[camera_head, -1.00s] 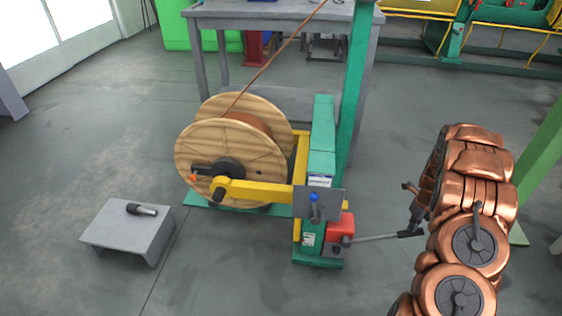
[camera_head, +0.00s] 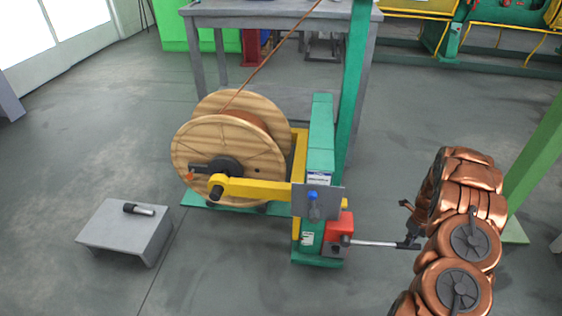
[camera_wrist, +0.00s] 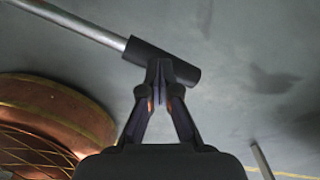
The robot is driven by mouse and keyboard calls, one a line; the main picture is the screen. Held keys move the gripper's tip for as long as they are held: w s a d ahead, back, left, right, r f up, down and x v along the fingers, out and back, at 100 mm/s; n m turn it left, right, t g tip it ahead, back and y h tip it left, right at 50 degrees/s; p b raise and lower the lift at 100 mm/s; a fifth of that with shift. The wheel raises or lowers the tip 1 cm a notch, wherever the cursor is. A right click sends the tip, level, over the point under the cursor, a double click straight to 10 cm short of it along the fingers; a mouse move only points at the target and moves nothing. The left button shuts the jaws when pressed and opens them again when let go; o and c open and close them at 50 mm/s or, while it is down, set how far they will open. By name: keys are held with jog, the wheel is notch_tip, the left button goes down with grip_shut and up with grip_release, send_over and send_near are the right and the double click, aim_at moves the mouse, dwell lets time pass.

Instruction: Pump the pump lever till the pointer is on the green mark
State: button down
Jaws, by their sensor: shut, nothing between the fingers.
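The pump lever (camera_head: 375,243) is a thin metal rod that sticks out to the right from the red pump block (camera_head: 340,226) at the foot of the green stand. It lies almost level, with a dark grip (camera_head: 410,246) at its outer end. My gripper (camera_head: 413,232) is at that grip, coming from above. In the wrist view, the closed fingertips (camera_wrist: 160,70) meet at the dark grip (camera_wrist: 162,62) and overlap it, with nothing held between them. Whether they press on it I cannot tell. I cannot make out the pointer or the green mark in either view.
A wooden cable reel (camera_head: 215,150) sits in the stand, with a yellow arm (camera_head: 258,189) across its front. A grey panel with a blue knob (camera_head: 313,195) stands above the pump. A low grey step (camera_head: 115,228) with a dark handheld tool (camera_head: 138,209) is at left. Floor between is clear.

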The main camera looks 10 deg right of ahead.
jog(key=shift+s+d+f, duration=0.1)
jog(key=shift+s+f, duration=0.05)
jog(key=shift+f, duration=0.65)
jog(key=shift+s, duration=0.1)
jog(key=shift+f, duration=0.1)
notch_tip(320, 180, up, 15)
jog(key=w+a+p, duration=0.1)
jog(key=a+p, duration=0.1)
jog(key=p, duration=0.1)
jog(key=shift+w+a+p, duration=0.15)
jog(key=shift+a+p, duration=0.25)
